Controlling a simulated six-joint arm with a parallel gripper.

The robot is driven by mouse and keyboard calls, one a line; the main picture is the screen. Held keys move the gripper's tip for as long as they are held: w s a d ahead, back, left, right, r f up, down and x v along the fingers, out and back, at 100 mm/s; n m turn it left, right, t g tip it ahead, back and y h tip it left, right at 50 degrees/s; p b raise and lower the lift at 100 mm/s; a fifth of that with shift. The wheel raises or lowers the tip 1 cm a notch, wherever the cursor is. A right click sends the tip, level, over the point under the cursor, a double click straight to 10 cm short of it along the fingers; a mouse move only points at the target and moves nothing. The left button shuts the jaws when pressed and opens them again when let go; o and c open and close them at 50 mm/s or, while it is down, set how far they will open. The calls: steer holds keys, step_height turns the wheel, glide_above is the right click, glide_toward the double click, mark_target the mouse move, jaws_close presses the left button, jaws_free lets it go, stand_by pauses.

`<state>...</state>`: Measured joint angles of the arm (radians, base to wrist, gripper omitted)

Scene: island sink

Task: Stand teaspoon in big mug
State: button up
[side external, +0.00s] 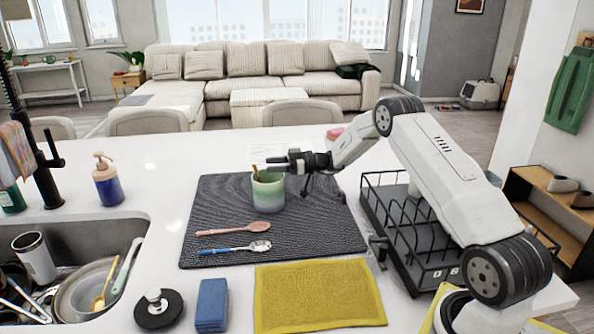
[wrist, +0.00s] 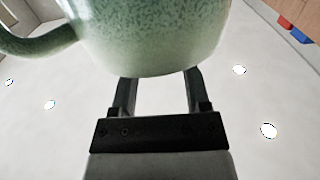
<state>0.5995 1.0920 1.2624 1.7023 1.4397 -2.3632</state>
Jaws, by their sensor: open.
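The big mug (side external: 268,192), pale green and cream, stands upright on the dark mat (side external: 330,215). A thin golden-brown handle (side external: 255,170), probably the teaspoon's, shows above the mug's rim at the left; its lower part is hidden inside. My gripper (side external: 273,164) reaches in from the right, level at rim height, with its fingers over the mug's opening. In the wrist view, the mug (wrist: 150,40) fills the top with its handle to the left. It hides the fingertips there; the fingers are apart, with nothing visible between their bases.
A pink spoon (side external: 234,228) and a blue-handled spoon (side external: 235,248) lie on the mat in front of the mug. A black dish rack (side external: 410,235) stands right, beneath my arm. A yellow cloth (side external: 318,295) and blue sponge (side external: 211,305) lie in front; the sink (side external: 85,240) is left.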

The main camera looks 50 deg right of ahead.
steer(key=shift+s+d, duration=0.15)
steer(key=v, duration=0.7)
steer(key=shift+s+d, duration=0.2)
stand_by(0.9)
steer(key=s+a+f+m+g+h, duration=0.1)
steer(key=s+a+g, duration=0.15)
steer(key=a, duration=0.25)
steer(key=s+a+f+m+g+h, duration=0.1)
steer(key=s+a+m+g+h, duration=0.1)
steer(key=a+g, duration=0.3)
steer(key=s+a+m+g+h, duration=0.1)
steer(key=s+a+g, duration=0.15)
steer(key=a, duration=0.35)
steer(key=s+a+m+h, duration=0.2)
steer(key=s+a+h, duration=0.2)
steer(key=s, duration=0.5)
steer(key=s+a+m+h, duration=0.3)
steer(key=s+a+h, duration=0.1)
steer(key=s, duration=0.5)
steer(key=shift+a+f+h, duration=0.25)
steer(key=shift+h, duration=0.15)
